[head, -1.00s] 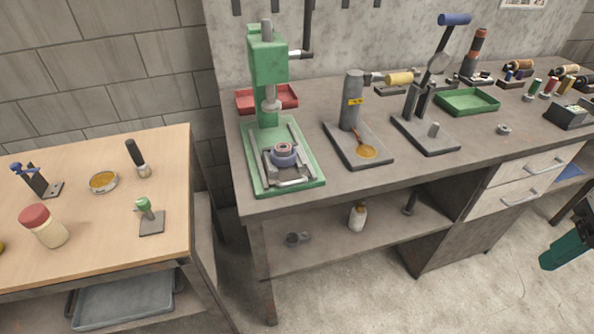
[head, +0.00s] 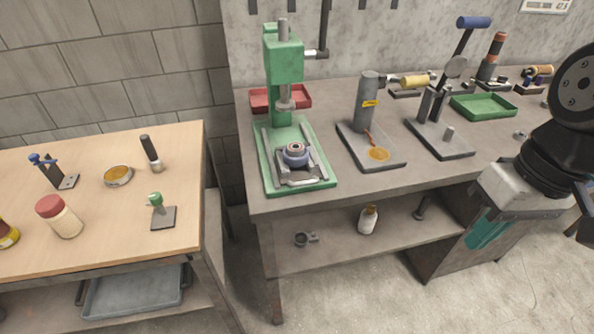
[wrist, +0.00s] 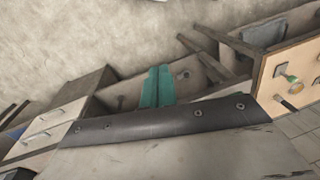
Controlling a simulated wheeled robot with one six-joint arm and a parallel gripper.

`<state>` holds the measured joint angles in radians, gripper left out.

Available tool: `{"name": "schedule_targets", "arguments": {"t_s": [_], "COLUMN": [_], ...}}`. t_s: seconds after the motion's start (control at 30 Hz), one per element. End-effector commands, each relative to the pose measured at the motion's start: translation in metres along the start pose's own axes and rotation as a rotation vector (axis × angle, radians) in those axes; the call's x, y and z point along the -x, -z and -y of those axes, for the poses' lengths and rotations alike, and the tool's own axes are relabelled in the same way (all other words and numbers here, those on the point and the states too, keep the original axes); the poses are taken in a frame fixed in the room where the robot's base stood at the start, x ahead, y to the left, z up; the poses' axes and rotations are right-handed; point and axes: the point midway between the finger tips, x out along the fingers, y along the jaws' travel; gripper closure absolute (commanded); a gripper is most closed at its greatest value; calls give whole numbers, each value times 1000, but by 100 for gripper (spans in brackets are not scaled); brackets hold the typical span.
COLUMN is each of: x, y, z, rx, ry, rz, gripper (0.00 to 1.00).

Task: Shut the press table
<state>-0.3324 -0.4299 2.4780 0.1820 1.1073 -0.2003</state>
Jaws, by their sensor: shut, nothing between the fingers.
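The green press (head: 284,62) stands at the left end of the grey workbench. Its press table (head: 302,182), a grey plate with a bar handle at the front, sits between two rails near the front of the green base. A blue-grey round fixture (head: 296,158) rests on it, forward of the ram (head: 285,98). My gripper (head: 488,229) has teal fingers and is at the right, in front of the bench and well apart from the press. In the wrist view, its fingers (wrist: 157,86) are together and empty. The press is not clear there.
A red tray (head: 262,99) lies behind the press. A grey post stand (head: 367,105) and a lever tool (head: 437,105) stand to its right. A wooden table (head: 100,245) is at the left, with a gap before the bench. The floor in front is clear.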

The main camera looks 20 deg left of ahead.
Motion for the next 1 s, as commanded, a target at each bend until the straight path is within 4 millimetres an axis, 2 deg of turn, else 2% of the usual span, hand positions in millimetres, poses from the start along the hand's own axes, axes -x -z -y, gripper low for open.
{"name": "schedule_targets", "arguments": {"t_s": [0.03,0.2,0.3,0.4,0.53,0.63,0.87,1.0], "x": [-12,-49,-66,-77,-74,-65,-65,-80], "y": [22,94,130,163,200,217,226,232], "z": [22,99,136,161,171,171,168,172], "rx": [126,589,833,1049,1267,1395,1548,1553], "ry": [45,171,190,160,58,-32,-118,-118], "rz": [1,-121,-225,-343,-484,-556,-581,-579], "gripper": [100,100,100,100,100,100,100,100]}}
